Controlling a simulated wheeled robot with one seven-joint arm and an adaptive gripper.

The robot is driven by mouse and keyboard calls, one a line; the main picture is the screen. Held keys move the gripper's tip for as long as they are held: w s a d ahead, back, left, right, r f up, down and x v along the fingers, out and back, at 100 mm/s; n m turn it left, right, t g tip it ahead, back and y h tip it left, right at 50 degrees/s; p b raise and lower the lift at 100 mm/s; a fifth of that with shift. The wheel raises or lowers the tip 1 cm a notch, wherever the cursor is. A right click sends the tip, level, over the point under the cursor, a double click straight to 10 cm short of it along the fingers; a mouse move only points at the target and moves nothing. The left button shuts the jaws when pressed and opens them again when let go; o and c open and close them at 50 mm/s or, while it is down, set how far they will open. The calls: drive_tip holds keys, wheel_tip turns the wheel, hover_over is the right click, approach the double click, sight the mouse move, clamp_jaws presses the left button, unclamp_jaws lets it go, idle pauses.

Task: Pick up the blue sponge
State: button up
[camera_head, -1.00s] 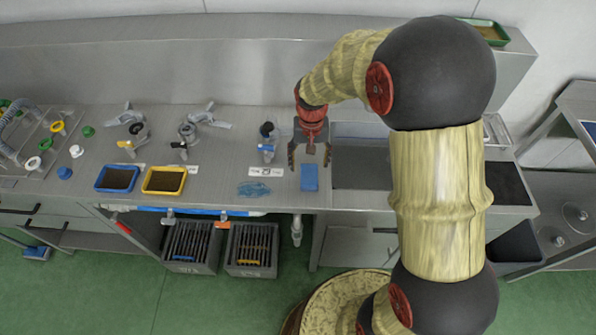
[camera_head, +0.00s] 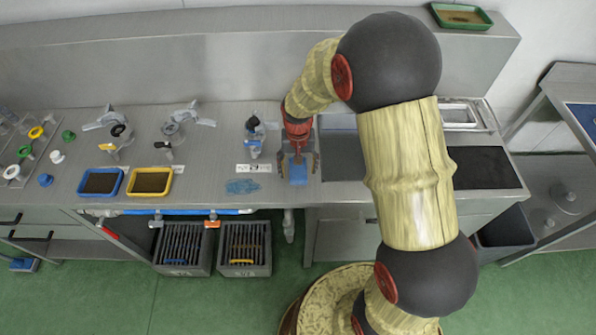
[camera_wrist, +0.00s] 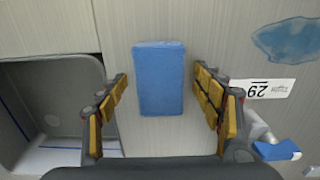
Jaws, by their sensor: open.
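The blue sponge (camera_head: 298,173) lies flat on the steel counter (camera_head: 215,160), left of the sink. In the wrist view the sponge (camera_wrist: 160,78) is a plain blue block between my two fingers, with a gap on each side. My gripper (camera_head: 299,165) is open and above the sponge, with its fingers to either side. It also shows in the wrist view (camera_wrist: 163,95). The head view hides part of the sponge behind my gripper.
A blue puddle-like patch (camera_head: 243,186) and a white label (camera_head: 253,168) lie left of the sponge. A valve with a blue handle (camera_head: 254,137) stands behind the label. Blue (camera_head: 119,188) and yellow (camera_head: 168,187) trays sit further left. A sink (camera_head: 340,150) is on the right.

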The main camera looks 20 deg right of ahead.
sight(298, 167)
drive_tip(key=shift+c, duration=0.7)
drive_tip(key=c, duration=0.9)
drive_tip(key=shift+r, duration=0.5)
wheel_tip(298, 167, up, 2)
drive_tip(key=shift+r+p, duration=0.2)
drive_tip(key=shift+p, duration=0.45)
drive_tip(key=s+d+r+p, duration=0.3)
drive_tip(key=s+d+r, duration=0.4)
drive_tip(key=s, duration=0.5)
wheel_tip(298, 167, up, 3)
drive_tip(key=shift+f, duration=0.15)
